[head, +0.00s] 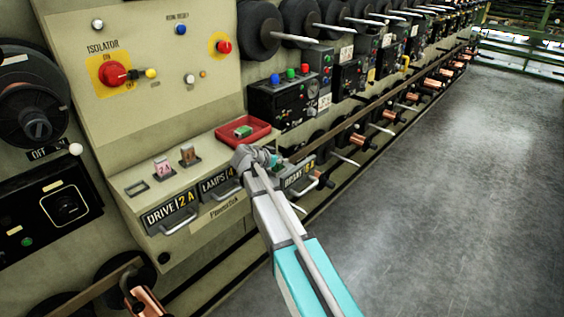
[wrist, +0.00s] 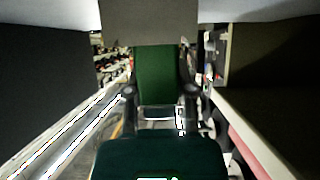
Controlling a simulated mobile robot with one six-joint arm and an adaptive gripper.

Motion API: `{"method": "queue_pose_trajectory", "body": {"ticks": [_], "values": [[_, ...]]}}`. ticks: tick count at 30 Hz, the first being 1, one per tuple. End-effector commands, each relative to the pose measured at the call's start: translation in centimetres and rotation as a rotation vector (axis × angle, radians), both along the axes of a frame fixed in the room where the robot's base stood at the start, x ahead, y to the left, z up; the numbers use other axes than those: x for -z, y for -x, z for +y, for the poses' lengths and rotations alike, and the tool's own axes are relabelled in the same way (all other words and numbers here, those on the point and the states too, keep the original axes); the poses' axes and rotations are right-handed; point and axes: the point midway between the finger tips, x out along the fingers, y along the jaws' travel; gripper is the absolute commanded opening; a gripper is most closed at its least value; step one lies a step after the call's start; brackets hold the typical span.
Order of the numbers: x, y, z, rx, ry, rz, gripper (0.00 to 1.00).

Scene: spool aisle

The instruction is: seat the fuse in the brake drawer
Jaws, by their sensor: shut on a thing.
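My gripper (head: 268,160) is low in front of the control panel, beside the brake drawer (head: 299,176), and hides part of it. In the wrist view its two dark fingers (wrist: 159,91) are shut on a green block, the fuse (wrist: 158,72). The fuse's far end meets a grey surface; I cannot tell whether they touch. The brake drawer has a dark label and a silver handle; its inside does not show clearly. A second green block (head: 243,131) lies in a red tray (head: 262,129) on the ledge.
The drive drawer (head: 171,212) and lamps drawer (head: 219,183) are to the left, with protruding handles. A pink fuse (head: 162,168) and a brown fuse (head: 188,153) stand on the ledge above them. Spools and rails line the aisle. The grey floor (head: 440,190) at right is clear.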

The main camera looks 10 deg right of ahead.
Motion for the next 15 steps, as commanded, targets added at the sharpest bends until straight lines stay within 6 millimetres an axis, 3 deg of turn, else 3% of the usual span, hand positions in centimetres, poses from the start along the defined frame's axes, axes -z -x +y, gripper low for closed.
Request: {"method": "queue_pose_trajectory", "body": {"ticks": [10, 11, 15], "values": [[0.34, 0.0, 0.03, 0.0, 0.0, 0.0, 0.0], [0.27, 0.0, 0.04, 0.0, 0.0, 0.0, 0.36], [0.21, 0.0, 0.04, 0.0, 0.0, 0.0, 0.62]]}}
